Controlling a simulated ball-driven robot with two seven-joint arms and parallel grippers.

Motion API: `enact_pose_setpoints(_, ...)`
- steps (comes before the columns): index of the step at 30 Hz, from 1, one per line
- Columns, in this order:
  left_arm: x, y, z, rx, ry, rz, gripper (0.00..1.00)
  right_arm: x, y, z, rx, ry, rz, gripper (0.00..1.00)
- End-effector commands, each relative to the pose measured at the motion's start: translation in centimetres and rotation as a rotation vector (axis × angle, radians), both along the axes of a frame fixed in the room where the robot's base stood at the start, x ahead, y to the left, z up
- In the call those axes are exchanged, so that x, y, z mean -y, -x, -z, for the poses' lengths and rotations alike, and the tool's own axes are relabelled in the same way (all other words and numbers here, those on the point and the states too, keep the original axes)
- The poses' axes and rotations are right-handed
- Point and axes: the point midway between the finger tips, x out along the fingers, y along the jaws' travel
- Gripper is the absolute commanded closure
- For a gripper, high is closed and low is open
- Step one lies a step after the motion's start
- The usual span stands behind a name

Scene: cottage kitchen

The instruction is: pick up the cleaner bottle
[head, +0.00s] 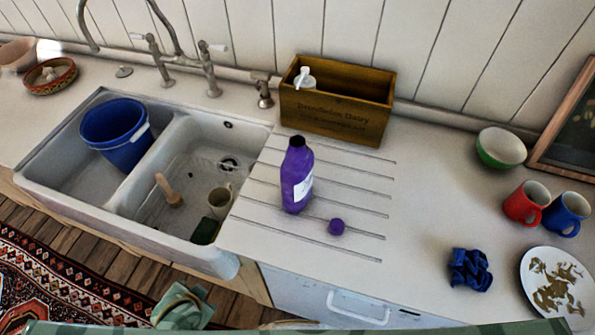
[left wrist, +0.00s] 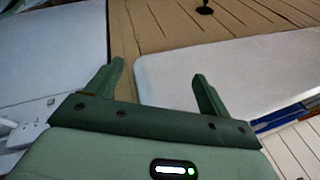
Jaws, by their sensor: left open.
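The cleaner bottle (head: 297,180) is purple with a dark open neck and a pale label on its right side. It stands upright on the ribbed drainboard, right of the sink. A small purple cap (head: 336,227) lies apart from it, in front and to the right. My left gripper (left wrist: 160,82) is open in the left wrist view, with nothing between its two green fingers. The bottle cannot be made out in that view. A green part of mine shows low in the head view, below the counter edge and well away from the bottle. My right gripper is not in view.
The double sink (head: 72,197) holds a blue bucket (head: 117,130), a plunger (head: 168,190) and a mug (head: 221,200). A wooden box (head: 338,105) stands behind the bottle. A blue cloth (head: 469,269), two mugs and a plate (head: 533,262) lie right. Counter between is clear.

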Motion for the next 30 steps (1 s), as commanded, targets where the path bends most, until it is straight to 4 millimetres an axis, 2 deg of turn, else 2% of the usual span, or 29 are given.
enact_pose_setpoints(1, -0.2, -1.2, -3.4, 0.037, -0.023, 0.009, 0.19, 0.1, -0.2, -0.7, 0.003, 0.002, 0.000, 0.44)
enact_pose_setpoints(5, -0.5, -4.1, -12.2, 0.151, -0.077, 0.020, 0.19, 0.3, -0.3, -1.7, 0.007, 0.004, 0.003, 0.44)
enact_pose_setpoints(7, 0.5, -6.1, -17.7, 0.261, -0.064, 0.022, 0.19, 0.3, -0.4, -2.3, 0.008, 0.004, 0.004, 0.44)
enact_pose_setpoints(9, 3.1, -8.4, -22.5, 0.402, 0.017, 0.028, 0.19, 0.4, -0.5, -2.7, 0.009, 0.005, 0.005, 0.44)
enact_pose_setpoints(11, 6.4, -10.0, -25.2, 0.512, 0.142, 0.042, 0.19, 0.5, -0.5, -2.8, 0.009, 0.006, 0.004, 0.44)
enact_pose_setpoints(12, 8.8, -10.8, -26.4, 0.571, 0.242, 0.055, 0.19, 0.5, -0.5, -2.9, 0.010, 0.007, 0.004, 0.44)
enact_pose_setpoints(15, 13.7, -11.4, -27.9, 0.639, 0.471, 0.088, 0.19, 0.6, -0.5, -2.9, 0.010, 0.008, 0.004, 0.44)
enact_pose_setpoints(18, 16.9, -11.1, -28.2, 0.646, 0.637, 0.111, 0.19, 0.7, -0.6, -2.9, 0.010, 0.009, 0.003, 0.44)
enact_pose_setpoints(23, 19.1, -11.5, -27.9, 0.632, 0.741, 0.121, 0.19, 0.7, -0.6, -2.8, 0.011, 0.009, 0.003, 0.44)
enact_pose_setpoints(30, 21.6, -16.1, -25.8, 0.635, 0.742, 0.120, 0.19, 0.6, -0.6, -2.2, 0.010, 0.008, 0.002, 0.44)
